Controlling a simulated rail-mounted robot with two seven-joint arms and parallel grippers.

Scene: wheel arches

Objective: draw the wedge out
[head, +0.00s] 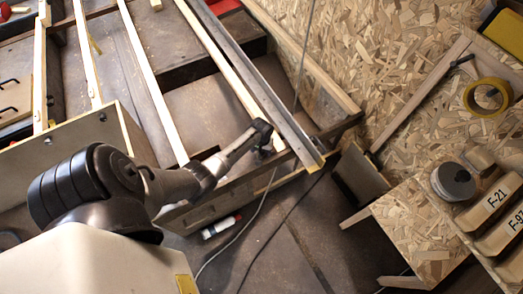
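My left arm reaches in from the lower left in the head view. Its gripper (263,132) is at the near end of a pale wooden strip (232,85), beside a long dark beam (262,92) with a yellowish near end. The gripper is small and dark here, and I cannot tell whether its fingers are open or shut. I cannot make out a wedge for certain; anything between or behind the fingers is hidden. My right gripper is not in view.
Wooden slats and a box panel (75,140) lie left of the gripper. A white-and-red tube (222,227) and loose cables lie below it. At right are chipboard, a yellow tape roll (487,96), a grey spool (453,182) and labelled bins (497,200).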

